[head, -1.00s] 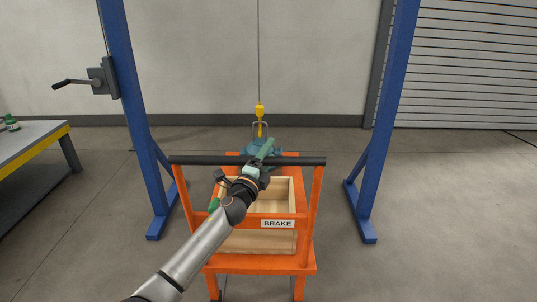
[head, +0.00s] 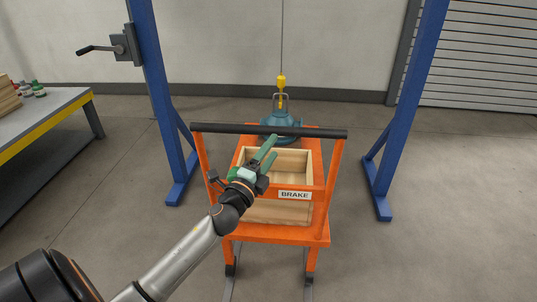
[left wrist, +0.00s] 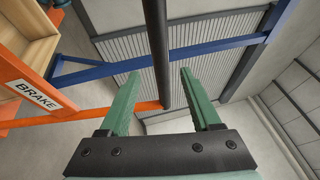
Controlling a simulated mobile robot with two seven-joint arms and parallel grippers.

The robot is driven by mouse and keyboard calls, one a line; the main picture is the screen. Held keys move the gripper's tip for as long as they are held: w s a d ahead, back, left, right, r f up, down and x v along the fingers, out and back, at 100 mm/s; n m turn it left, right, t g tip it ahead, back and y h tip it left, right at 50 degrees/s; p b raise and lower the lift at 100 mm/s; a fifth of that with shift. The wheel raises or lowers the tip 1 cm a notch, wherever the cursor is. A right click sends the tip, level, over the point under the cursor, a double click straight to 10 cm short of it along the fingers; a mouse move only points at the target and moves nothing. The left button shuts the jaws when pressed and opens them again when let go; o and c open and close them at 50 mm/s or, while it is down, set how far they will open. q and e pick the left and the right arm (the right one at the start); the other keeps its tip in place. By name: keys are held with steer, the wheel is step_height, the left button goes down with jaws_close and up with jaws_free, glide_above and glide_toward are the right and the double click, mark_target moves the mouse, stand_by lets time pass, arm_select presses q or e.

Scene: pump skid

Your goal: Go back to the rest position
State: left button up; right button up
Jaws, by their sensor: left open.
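My left gripper (head: 271,149) has green fingers that are spread and empty. In the left wrist view the gripper (left wrist: 158,72) points at the bar (left wrist: 157,55), which passes between the fingers in the picture without visible contact. My right gripper is out of view.
Blue gantry posts (head: 158,85) (head: 406,105) flank the cart. A workbench (head: 45,125) is at left. The floor at right is clear.

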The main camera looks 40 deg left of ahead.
arm_select(q)
steer(key=shift+s, duration=0.5)
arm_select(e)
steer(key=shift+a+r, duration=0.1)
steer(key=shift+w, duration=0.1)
